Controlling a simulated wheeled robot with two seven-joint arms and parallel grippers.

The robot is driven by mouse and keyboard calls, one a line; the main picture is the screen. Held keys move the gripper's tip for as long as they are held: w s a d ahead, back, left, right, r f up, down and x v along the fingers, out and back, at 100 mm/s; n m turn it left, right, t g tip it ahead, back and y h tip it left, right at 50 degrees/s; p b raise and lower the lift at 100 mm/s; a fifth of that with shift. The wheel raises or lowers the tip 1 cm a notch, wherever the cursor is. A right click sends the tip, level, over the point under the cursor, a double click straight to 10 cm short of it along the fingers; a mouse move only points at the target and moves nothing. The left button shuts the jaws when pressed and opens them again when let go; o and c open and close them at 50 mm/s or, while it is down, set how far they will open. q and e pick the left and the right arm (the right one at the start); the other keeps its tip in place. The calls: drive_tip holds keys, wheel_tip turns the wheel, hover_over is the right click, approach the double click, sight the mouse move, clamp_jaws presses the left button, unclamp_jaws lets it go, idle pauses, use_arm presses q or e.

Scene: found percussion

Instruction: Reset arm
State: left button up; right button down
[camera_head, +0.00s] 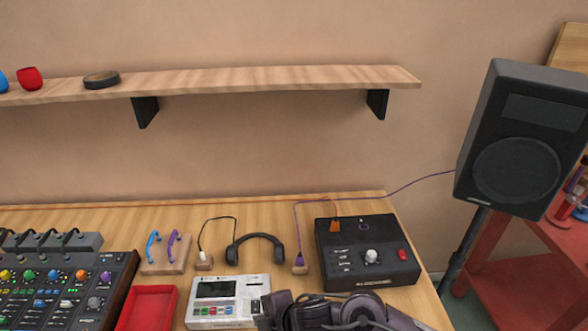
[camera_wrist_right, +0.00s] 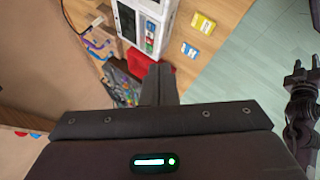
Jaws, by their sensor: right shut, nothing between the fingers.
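My right gripper (camera_head: 270,307) reaches in from the bottom of the head view, over the front of the wooden desk (camera_head: 440,318). It is beside the right edge of a white device (camera_head: 205,312) with a screen and coloured buttons. In the right wrist view, the fingers of the right gripper (camera_wrist_right: 160,72) are together with nothing between them. The white device (camera_wrist_right: 128,22) shows beyond them there. I cannot tell the exact height of the gripper above the desk.
A red tray (camera_head: 148,308) and a mixer (camera_head: 120,268) lie left. A speaker (camera_head: 520,140) is at right. The shelf (camera_head: 250,80) hangs above. Yellow (camera_wrist_right: 203,23) and blue (camera_wrist_right: 190,50) cards lie on the desk.

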drive_tip(key=s+d+r+m+t+h, duration=0.1)
drive_tip(key=d+r+m+t+h, duration=0.15)
drive_tip(key=d+r+m, duration=0.65)
drive_tip(key=s+d+f+m+g+h, duration=0.25)
drive_tip(key=s+d+m, duration=0.35)
drive_tip(key=d, duration=0.3)
drive_tip(key=s+d+f+m+g+h, duration=0.25)
drive_tip(key=s+d+m, duration=0.35)
drive_tip(key=d, duration=0.3)
drive_tip(key=s+a+f+b+x, duration=0.15)
drive_tip(key=s+x, duration=0.25)
drive_tip(key=x, duration=1.2)
drive_tip(key=s+b+x, duration=0.3)
drive_tip(key=x, duration=1.4)
drive_tip(key=s+d+f+g+b, duration=0.1)
drive_tip(key=s+d+f+b, duration=0.1)
drive_tip(key=s+f, duration=1.9)
drive_tip(key=shift+d+f+b, duration=0.4)
drive_tip(key=shift+d+f, duration=0.05)
drive_tip(key=shift+f, duration=0.4)
